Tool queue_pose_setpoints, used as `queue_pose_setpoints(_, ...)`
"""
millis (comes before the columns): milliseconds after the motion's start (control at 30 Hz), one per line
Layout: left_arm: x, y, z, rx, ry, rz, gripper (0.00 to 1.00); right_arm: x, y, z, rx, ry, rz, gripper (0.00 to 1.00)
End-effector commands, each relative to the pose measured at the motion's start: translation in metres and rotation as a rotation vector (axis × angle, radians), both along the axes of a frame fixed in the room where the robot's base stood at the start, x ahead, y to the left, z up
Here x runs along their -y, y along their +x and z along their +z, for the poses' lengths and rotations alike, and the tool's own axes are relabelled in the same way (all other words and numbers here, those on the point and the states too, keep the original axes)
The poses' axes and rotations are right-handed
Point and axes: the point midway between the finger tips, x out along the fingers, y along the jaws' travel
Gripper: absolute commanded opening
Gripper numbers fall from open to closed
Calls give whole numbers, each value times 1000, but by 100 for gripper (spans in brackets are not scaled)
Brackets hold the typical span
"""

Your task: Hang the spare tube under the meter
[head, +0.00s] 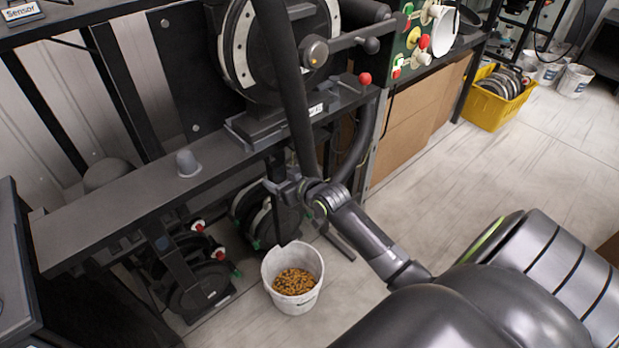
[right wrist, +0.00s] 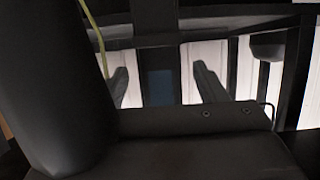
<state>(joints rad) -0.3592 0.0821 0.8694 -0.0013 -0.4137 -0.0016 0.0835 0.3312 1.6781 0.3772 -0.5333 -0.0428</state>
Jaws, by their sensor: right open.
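The seed meter (head: 240,50) is a dark disc housing with a white ring, on a grey beam. A straight dark tube (head: 285,85) slants down in front of it, its lower end beside my right gripper (head: 283,186). A curved black tube (head: 359,145) hangs to the right, below the meter. I cannot tell which one is the spare. My right gripper is below the beam, with nothing visible between its fingers. In the right wrist view its two fingers (right wrist: 162,82) stand apart, and a thick dark cylinder (right wrist: 50,85) fills the left side. My left gripper is out of view.
A white bucket of seed (head: 292,304) stands on the floor below my right gripper. Dark discs (head: 202,285) sit under the beam (head: 120,213). A yellow crate (head: 486,112) stands at the back right.

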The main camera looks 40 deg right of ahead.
Motion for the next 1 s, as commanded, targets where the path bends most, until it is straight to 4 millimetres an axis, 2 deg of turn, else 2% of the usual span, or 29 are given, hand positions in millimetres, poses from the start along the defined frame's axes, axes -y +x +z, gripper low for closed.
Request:
queue_pose_setpoints(267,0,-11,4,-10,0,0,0,5,-56,21,-2,-2,1,65)
queue_pose_setpoints(500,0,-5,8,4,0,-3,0,8,-99,37,-1,-2,1,65)
queue_pose_setpoints(700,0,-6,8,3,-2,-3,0,10,-118,44,0,-1,0,65)
queue_pose_setpoints(1000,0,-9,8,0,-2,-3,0,10,-123,46,2,0,0,65)
